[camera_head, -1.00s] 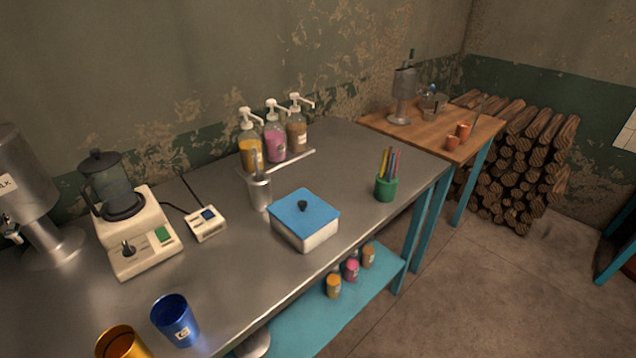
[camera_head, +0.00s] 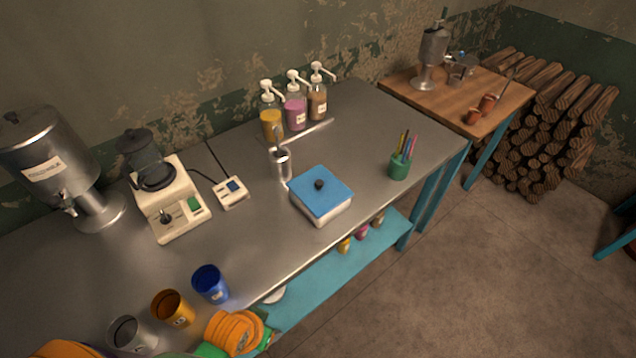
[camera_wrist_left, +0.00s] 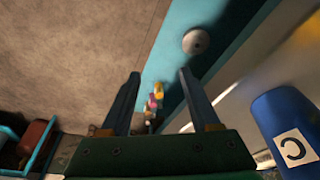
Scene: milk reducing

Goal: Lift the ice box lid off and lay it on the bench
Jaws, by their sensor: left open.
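The ice box (camera_head: 322,212) is a white box standing on the steel bench (camera_head: 262,232), near its front edge. The ice box does not show in that view. My right gripper is in neither view.
A blue cup (camera_head: 210,284) and an orange cup (camera_head: 172,309) stand at the bench's front left. A green pen holder (camera_head: 399,168) stands right of the box, a metal container (camera_head: 280,163) behind it. Bare bench lies between box and pen holder.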

